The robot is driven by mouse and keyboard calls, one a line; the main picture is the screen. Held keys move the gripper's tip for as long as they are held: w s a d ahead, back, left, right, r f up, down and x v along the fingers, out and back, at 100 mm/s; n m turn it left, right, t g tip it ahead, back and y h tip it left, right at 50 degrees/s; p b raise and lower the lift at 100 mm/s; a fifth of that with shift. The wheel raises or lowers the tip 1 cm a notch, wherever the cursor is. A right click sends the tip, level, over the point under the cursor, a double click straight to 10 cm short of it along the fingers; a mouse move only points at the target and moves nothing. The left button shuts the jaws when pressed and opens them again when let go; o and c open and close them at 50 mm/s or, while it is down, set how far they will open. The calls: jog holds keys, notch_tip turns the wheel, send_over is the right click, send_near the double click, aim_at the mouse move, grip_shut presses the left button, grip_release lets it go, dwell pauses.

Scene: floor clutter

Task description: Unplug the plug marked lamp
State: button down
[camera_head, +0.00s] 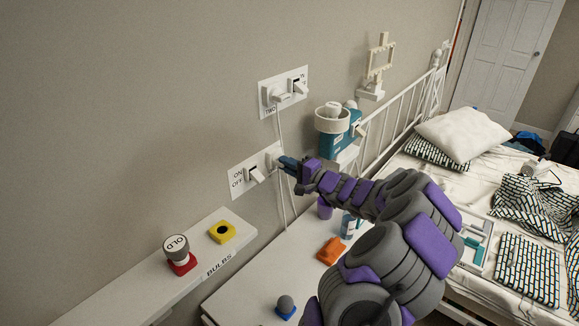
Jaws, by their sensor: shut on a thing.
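My arm reaches from the lower right to the wall. My gripper (283,162) is shut on a pale plug (271,160) at the right side of the lower wall plate (238,186). The fingers hide part of the plug, and I cannot read a lamp mark on it. The plug appears to be still at the plate. A white switch (256,175) marked ON and OFF is beside it. The upper wall plate (265,91) carries another white plug (281,97) and a switch (299,87). A pale cord hangs from the upper plate down past the gripper.
Below the arm, a white table (270,265) holds an orange item (331,250) and a blue-based bulb (286,308). A bed (480,215) stands right.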

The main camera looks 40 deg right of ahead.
jog(key=c, duration=1.1)
grip_release()
jog(key=shift+o, duration=0.2)
jog(key=shift+s, duration=0.1)
jog(key=s+d+p, duration=0.1)
jog(key=s+p, duration=0.2)
jog(key=s, duration=1.4)
jog(key=shift+d+p, duration=0.25)
jog(key=shift+p, duration=0.1)
